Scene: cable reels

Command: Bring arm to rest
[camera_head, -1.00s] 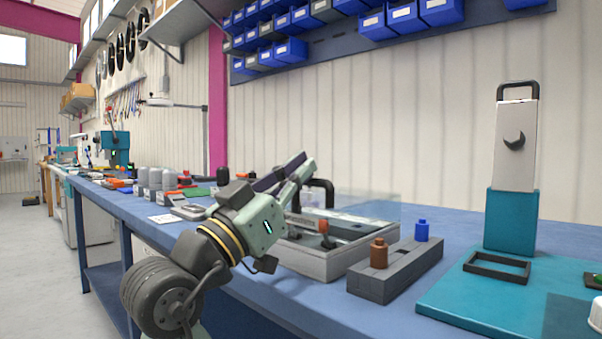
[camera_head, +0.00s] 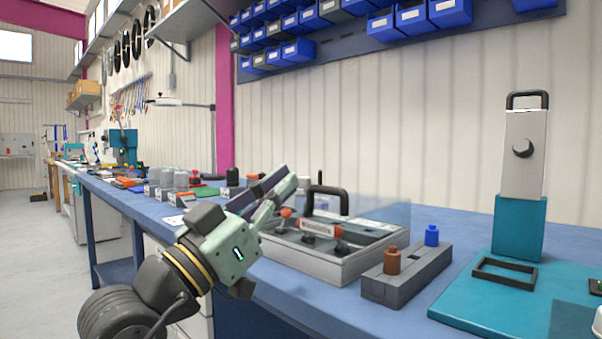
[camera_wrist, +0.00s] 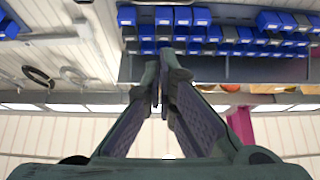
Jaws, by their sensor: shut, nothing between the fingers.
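My gripper (camera_head: 283,183) is at the lower left of the head view, on my arm, raised above the blue bench with its fingers pointing up and to the right. In the wrist view my gripper (camera_wrist: 160,88) has its fingertips together with nothing between them. Behind them the wrist view shows the wall and blue bins (camera_wrist: 165,18). My gripper appears in front of the left part of a grey case, apart from any object it could hold.
The blue bench (camera_head: 290,300) carries the grey case with a black handle (camera_head: 325,188), a grey block (camera_head: 408,276) with brown and blue pegs, and a teal stand (camera_head: 518,228). Several small items stand farther left. The floor (camera_head: 40,250) at left is clear.

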